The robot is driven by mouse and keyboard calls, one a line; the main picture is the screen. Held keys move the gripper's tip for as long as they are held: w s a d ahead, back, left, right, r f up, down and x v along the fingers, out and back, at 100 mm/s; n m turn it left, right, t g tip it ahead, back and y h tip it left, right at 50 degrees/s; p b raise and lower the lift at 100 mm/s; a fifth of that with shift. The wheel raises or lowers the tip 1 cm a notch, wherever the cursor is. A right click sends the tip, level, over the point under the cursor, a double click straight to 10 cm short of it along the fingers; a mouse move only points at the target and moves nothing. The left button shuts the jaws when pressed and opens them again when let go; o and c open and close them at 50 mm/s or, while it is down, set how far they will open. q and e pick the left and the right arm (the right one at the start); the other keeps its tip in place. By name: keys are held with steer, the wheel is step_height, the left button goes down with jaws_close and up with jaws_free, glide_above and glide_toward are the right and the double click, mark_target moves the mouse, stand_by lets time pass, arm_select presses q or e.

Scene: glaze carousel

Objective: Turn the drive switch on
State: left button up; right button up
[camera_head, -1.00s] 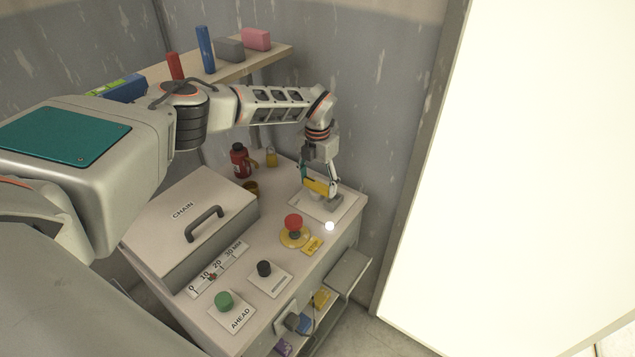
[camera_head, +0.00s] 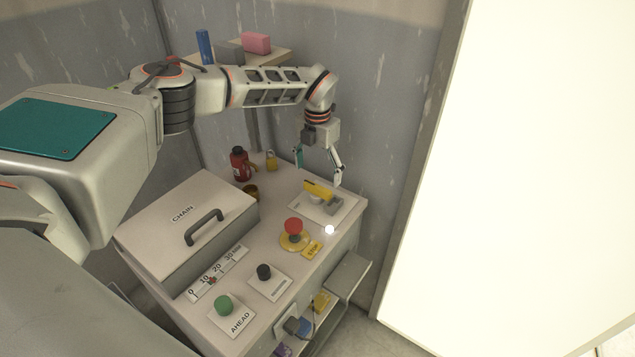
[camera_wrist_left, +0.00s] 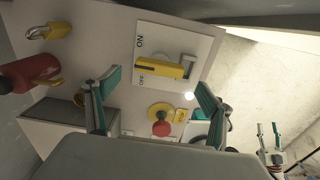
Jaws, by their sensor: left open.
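The drive switch has a yellow handle (camera_head: 318,190) on a white plate (camera_head: 343,212) at the cabinet's far right corner. In the left wrist view the handle (camera_wrist_left: 150,70) lies across the plate (camera_wrist_left: 180,36), beside the OFF mark; the ON mark is apart from it. A grey block sits next to the handle. My left gripper (camera_head: 318,171) is open and empty above the handle, fingers pointing down. Its two fingers also show apart in the left wrist view (camera_wrist_left: 152,93). My right gripper (camera_wrist_left: 268,127) shows only there, at the lower right, fingers apart and empty.
A red mushroom button (camera_head: 293,226) on a yellow base and a lit white lamp (camera_head: 329,230) stand near the switch. A black knob (camera_head: 264,271), a green button (camera_head: 224,304) and the CHAIN cover (camera_head: 180,225) lie nearer. A red bottle (camera_head: 240,164) and yellow padlock (camera_head: 271,160) stand behind.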

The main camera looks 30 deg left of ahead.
mark_target(318, 187)
arm_select(q)
step_height(318, 187, up, 6)
steer(key=shift+s, duration=0.1)
stand_by(0.7)
